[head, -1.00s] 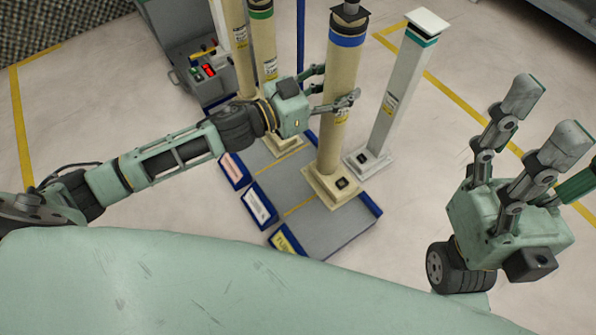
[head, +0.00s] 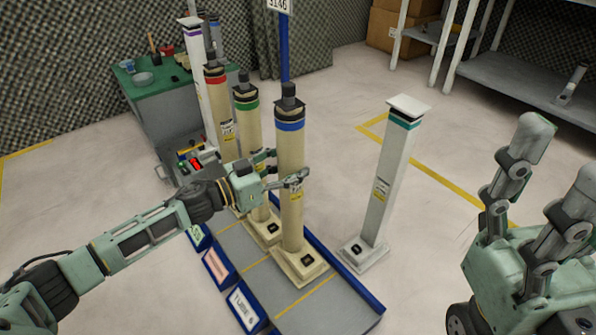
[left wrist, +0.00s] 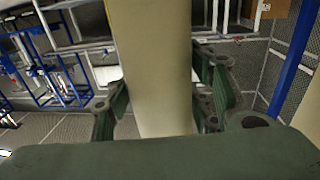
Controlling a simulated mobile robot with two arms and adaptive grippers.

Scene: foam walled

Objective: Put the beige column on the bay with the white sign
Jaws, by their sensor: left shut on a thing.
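My left gripper (head: 285,175) is shut around the beige column with a blue band (head: 291,190), at about mid-height. The column is upright. Its square base (head: 300,268) appears between two yellow divider lines, in the far part of the bay with the white sign (head: 243,309). I cannot tell whether the base touches the platform. In the left wrist view the column (left wrist: 152,70) stands between the fingers. My right gripper (head: 560,180) is empty at the right, its fingers spread.
A beige column with a green band (head: 248,150) stands just left of the held one, a red-banded one (head: 219,110) behind it. A pale teal-banded column (head: 385,190) stands on the floor to the right. A blue post (head: 285,55) rises behind. The platform's near part is clear.

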